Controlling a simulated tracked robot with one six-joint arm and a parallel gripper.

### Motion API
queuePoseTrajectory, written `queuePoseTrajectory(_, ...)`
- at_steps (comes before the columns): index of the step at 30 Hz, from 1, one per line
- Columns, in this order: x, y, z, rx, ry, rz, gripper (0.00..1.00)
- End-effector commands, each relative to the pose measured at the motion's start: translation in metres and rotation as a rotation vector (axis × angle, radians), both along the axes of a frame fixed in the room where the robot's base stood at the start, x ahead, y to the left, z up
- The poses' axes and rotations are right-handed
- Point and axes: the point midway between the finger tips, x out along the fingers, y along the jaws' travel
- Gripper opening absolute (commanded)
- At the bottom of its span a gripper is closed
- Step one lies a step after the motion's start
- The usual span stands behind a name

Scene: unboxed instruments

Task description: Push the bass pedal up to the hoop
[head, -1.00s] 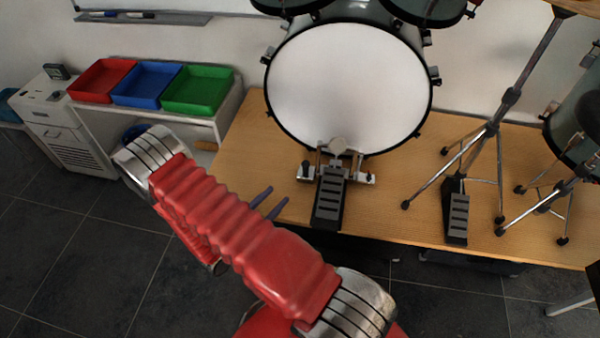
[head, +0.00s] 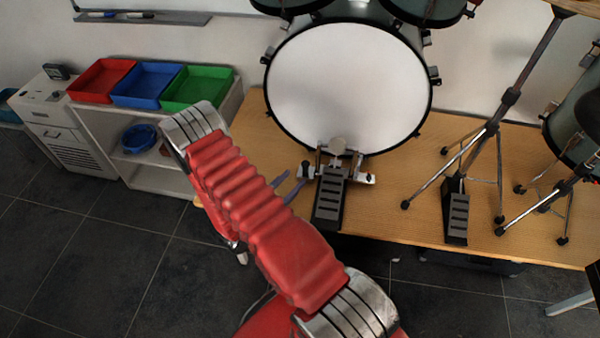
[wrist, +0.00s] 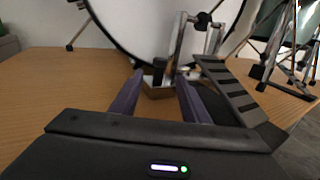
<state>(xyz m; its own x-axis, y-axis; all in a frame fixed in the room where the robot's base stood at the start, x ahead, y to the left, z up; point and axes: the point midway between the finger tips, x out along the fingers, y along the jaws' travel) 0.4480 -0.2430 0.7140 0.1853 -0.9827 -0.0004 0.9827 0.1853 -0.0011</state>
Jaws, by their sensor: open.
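The bass pedal (head: 329,196) stands on the wooden riser in front of the bass drum, its black ribbed footboard pointing toward me and its beater close to the white drumhead. The black hoop (head: 273,117) runs around the drumhead; its lower part is behind the pedal's frame. My gripper (head: 289,192) is open, low over the riser just left of the pedal. In the wrist view its two purple fingers (wrist: 158,97) point at a dark knob at the pedal's left side; the footboard (wrist: 232,90) is right of them. I cannot tell whether the fingers touch the pedal.
A cymbal stand (head: 490,128) and a second pedal (head: 456,212) stand to the right on the riser (head: 385,220). A shelf with red, blue and green trays (head: 198,88) is at the left. The riser left of the bass drum is clear.

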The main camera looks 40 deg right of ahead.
Motion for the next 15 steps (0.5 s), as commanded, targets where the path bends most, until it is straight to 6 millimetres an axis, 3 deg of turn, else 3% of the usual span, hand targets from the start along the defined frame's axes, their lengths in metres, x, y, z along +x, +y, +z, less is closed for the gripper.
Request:
queuePoseTrajectory(9,0.007,-0.037,0.000,0.000,-0.002,-0.003,0.42)
queuePoseTrajectory(15,0.010,-0.050,0.000,0.000,-0.001,0.000,0.42)
